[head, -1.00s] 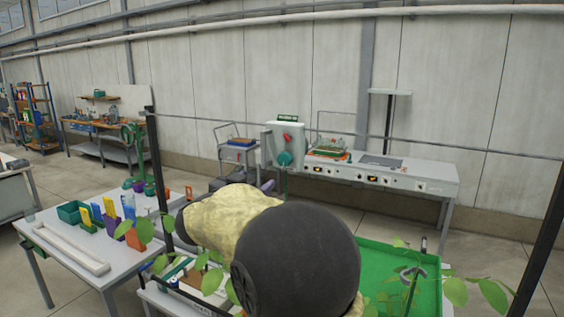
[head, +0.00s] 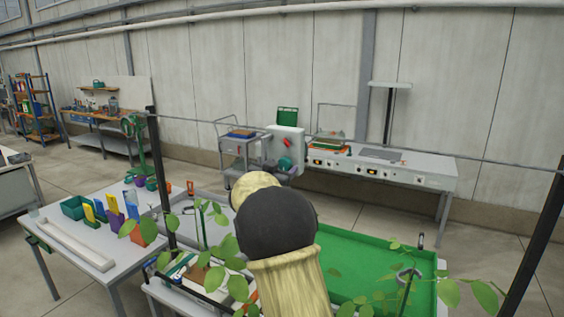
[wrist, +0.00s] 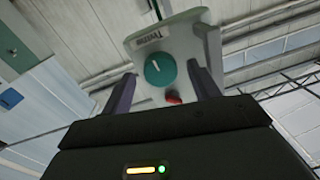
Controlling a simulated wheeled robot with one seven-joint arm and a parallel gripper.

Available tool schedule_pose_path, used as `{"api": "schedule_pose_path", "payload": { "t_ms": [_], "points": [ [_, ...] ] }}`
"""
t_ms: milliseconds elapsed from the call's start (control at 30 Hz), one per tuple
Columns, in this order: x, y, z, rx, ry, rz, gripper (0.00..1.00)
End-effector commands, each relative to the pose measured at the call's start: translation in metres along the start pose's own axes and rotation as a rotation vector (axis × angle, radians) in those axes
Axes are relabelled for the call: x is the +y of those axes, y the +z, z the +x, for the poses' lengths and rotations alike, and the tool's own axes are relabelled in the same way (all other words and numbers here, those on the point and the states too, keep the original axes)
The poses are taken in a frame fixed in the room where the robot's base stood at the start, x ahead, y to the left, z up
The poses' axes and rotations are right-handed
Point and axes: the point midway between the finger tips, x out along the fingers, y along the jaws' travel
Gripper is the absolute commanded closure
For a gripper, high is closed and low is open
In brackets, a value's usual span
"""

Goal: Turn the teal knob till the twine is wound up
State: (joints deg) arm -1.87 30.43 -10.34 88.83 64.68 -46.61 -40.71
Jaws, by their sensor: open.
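The teal knob (head: 285,163) is on the front of a pale grey box (head: 298,140), below a red knob (head: 287,142). In the wrist view the teal knob (wrist: 160,71) has a light pointer mark and sits between the fingers of my gripper (wrist: 163,76), which is open. The fingers lie either side of the knob, apart from it in the picture; I cannot tell how far off the knob is in depth. The box carries a label (wrist: 149,38) that seems to read "Twine". I cannot make out any twine for sure. In the head view my arm hides the gripper.
A green tray (head: 350,255) with leafy plants stands at the front right. A white table (head: 75,225) with small containers is at the left. A thin line (head: 430,150) runs between two dark posts (head: 158,170). A long bench (head: 425,172) stands right of the box.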

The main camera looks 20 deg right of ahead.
Motion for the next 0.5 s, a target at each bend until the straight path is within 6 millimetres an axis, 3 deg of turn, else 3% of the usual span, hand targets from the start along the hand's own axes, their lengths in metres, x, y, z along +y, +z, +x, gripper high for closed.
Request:
{"api": "schedule_pose_path", "payload": {
  "t_ms": [133,400,433,500],
  "points": [
    [0.0002,-0.0005,0.0122,-0.001,0.001,-0.001,0.39],
    [0.0001,0.0006,0.0137,-0.001,0.000,0.000,0.39],
    [0.0001,0.0006,0.0137,-0.001,0.000,0.000,0.41],
    [0.0001,0.0005,0.0136,-0.001,0.000,0.000,0.55]
  ]
}}
